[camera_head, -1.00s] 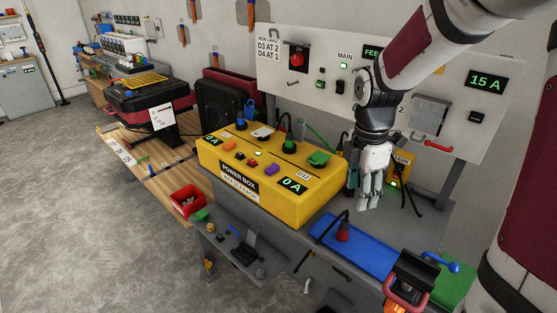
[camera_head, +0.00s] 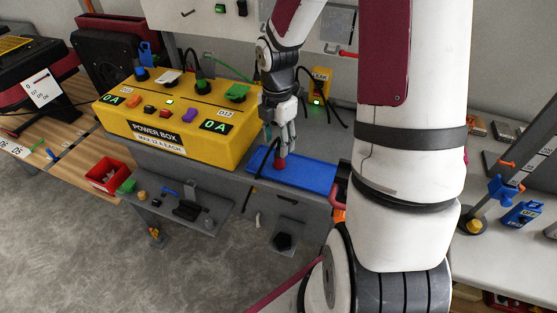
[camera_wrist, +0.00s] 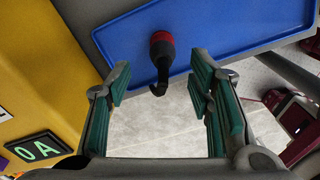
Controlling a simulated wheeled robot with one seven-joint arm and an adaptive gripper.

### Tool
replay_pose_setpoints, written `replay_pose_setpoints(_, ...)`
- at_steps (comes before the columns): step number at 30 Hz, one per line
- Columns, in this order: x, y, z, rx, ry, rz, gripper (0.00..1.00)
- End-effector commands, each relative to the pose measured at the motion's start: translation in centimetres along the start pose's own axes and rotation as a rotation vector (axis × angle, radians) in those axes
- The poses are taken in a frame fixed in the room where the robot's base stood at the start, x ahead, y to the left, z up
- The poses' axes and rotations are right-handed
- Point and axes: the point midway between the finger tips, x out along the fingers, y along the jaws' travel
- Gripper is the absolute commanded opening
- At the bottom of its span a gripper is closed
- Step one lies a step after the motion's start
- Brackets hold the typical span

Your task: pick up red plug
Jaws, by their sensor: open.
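The red plug (camera_head: 281,162) stands on the blue tray (camera_head: 314,176) near its left end, with a black cable curving off to the left. In the wrist view the red plug (camera_wrist: 161,40) with its black cable shows on the blue tray (camera_wrist: 225,22), just beyond the gap between my fingers. My gripper (camera_head: 286,146) is just above and close to the plug, fingers pointing down. In the wrist view my gripper (camera_wrist: 163,100) is open, its green pads wide apart with nothing between them. I cannot tell whether a finger touches the plug.
The yellow power box (camera_head: 180,125) stands close to the left of my gripper. A yellow leak unit (camera_head: 318,88) with black cables is behind. A lower grey shelf (camera_head: 187,205) holds small parts.

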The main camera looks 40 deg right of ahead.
Motion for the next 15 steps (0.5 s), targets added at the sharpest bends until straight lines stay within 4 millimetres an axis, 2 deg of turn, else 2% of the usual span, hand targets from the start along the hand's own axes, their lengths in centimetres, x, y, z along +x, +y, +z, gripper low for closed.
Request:
replay_pose_setpoints(7,3.7,-0.3,0.4,0.0,0.002,-0.003,0.48)
replay_pose_setpoints(10,4.5,-0.2,0.4,-0.001,0.002,-0.002,0.48)
replay_pose_setpoints(15,4.6,-0.2,0.4,0.0,0.0,0.0,0.48)
